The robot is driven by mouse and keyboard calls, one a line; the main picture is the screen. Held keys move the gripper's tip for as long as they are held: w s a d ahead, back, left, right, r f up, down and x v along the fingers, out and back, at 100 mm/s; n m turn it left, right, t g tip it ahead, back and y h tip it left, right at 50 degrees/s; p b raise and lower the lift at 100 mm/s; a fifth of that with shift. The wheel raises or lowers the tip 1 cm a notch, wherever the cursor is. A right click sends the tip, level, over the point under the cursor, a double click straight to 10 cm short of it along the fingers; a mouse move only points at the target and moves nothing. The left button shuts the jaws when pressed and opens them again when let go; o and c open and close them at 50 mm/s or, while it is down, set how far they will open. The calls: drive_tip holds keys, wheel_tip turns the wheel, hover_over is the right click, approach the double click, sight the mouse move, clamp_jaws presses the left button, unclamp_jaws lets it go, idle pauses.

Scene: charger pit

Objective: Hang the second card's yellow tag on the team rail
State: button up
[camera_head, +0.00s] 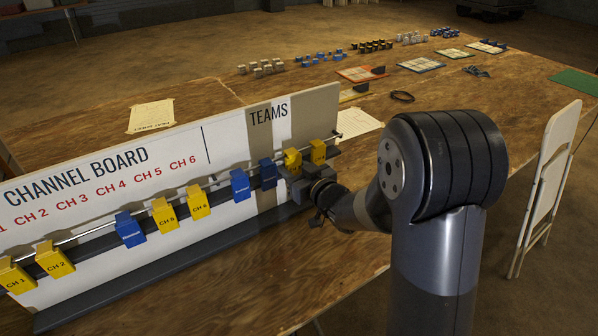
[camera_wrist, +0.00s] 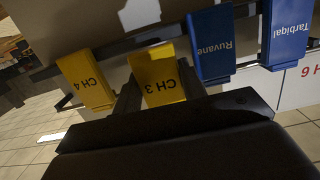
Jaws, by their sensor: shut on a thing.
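The channel board (camera_head: 226,135) stands on the table with a rail along its front. My gripper (camera_head: 297,180) is at the rail's TEAMS end, shut on the yellow CH 3 tag (camera_head: 291,160). In the wrist view, the CH 3 tag (camera_wrist: 158,78) is between my dark fingers, at the rail; whether its hook bears on the rail is hidden. The yellow CH 4 tag (camera_head: 318,151) hangs to its right.
Yellow CH 1 (camera_head: 16,277), CH 2 (camera_head: 55,260), CH 5 (camera_head: 164,215) and CH 6 (camera_head: 199,203) tags and another blue tag (camera_head: 130,230) hang farther left. A heat sheet (camera_head: 151,116) lies behind the board. A white folding chair (camera_head: 549,180) stands at right.

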drive_tip(key=shift+x, duration=0.95)
drive_tip(key=shift+f+b, duration=0.55)
drive_tip(key=o, duration=1)
drive_tip(key=shift+s, duration=0.1)
drive_tip(key=v, duration=1)
drive_tip(key=shift+s+d+b, duration=0.25)
drive_tip(key=shift+b, duration=0.1)
drive_tip(key=shift+w, duration=0.1)
